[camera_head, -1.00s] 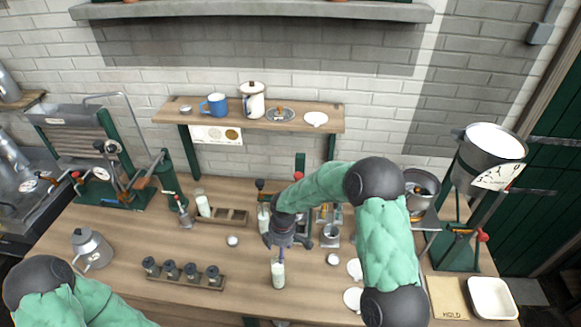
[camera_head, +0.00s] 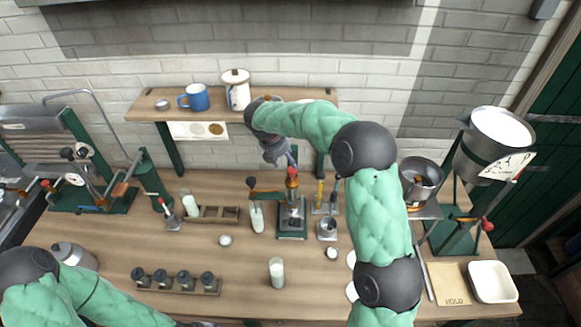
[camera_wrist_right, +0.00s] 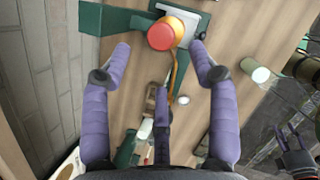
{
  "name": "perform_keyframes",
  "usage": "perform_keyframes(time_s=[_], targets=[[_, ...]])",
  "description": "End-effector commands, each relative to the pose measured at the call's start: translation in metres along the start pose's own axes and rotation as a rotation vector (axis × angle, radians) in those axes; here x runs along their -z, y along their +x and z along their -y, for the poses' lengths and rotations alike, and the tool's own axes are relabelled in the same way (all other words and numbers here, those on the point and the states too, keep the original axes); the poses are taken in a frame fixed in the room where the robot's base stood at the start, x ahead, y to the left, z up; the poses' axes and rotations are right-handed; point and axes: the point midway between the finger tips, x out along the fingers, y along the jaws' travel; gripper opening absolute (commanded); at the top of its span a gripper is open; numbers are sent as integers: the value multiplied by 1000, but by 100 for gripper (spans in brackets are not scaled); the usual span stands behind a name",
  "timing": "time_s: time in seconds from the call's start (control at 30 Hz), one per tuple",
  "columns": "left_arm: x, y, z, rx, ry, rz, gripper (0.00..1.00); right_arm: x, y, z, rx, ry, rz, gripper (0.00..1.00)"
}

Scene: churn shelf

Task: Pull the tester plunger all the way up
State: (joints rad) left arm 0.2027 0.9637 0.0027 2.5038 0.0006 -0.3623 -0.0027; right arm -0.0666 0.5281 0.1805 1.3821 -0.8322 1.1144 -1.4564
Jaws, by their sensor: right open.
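The tester (camera_head: 291,222) stands mid-table on a dark green base, with a red knob (camera_head: 292,172) on top of its plunger. My right gripper (camera_head: 284,158) is open and empty, just above and behind the knob. In the right wrist view the red knob (camera_wrist_right: 163,34) shows ahead, near the gap between my spread purple fingers (camera_wrist_right: 161,62); I see no contact. The lower plunger and tester body are partly hidden there by the knob. My left gripper (camera_wrist_right: 293,145) shows small at the right wrist view's right edge; its jaw state is unclear.
A milk bottle (camera_head: 257,217) stands just left of the tester, and another (camera_head: 277,272) in front. A metal cup (camera_head: 327,229) is close on the right. The wall shelf (camera_head: 150,103) with mug and pot is behind my right arm.

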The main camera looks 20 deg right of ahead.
Motion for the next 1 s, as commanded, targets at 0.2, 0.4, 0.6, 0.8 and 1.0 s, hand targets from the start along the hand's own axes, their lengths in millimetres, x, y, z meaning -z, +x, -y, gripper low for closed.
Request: perform_keyframes(time_s=[0.2, 0.4, 0.6, 0.8, 1.0], targets=[[0, -1, 0, 0, 0, -1, 44, 0, 40, 1, 4, 2, -2, 60], [0, -2, -1, 0, 0, -1, 44, 0, 63, 1, 2, 1, -1, 60], [0, -2, -1, 0, 0, -1, 44, 0, 71, 0, 0, 2, -2, 60], [0, -2, -1, 0, 0, -1, 44, 1, 71, 0, 0, 2, -1, 60], [0, -2, -1, 0, 0, -1, 44, 0, 71, 0, 0, 2, -1, 12]])
